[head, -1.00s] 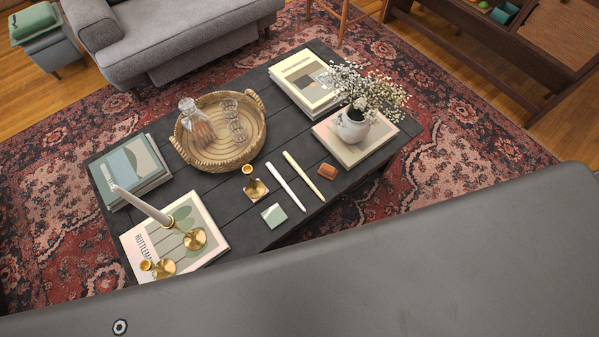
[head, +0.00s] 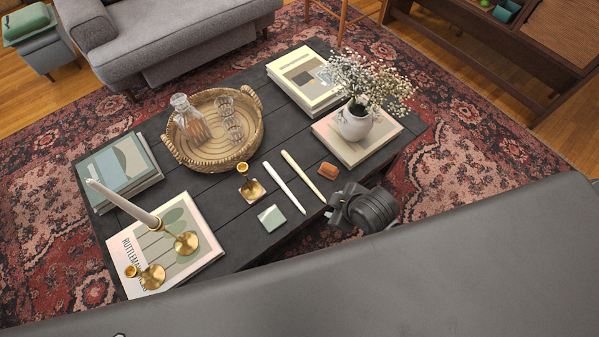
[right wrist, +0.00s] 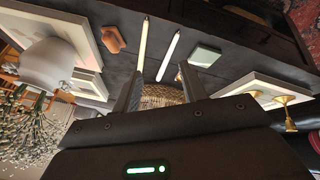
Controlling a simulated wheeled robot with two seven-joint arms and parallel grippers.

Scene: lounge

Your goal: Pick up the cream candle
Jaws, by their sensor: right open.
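The cream candle (head: 303,177) is a slim taper lying flat on the dark coffee table (head: 225,186). A whiter taper candle (head: 284,188) lies beside it on its left. In the right wrist view the cream candle (right wrist: 143,43) and the white candle (right wrist: 168,56) both show beyond the fingers. My right gripper (head: 333,210) is at the table's near edge, just right of the candles' near ends. It also shows in the right wrist view (right wrist: 160,72), open, with nothing between its fingers.
Near the candles are an orange-brown block (head: 328,171), a green-and-white coaster (head: 272,218) and a small brass holder (head: 251,190). A vase of flowers (head: 354,124) stands on a book at right. A wicker tray (head: 256,150) and brass candlesticks (head: 186,243) stand farther left.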

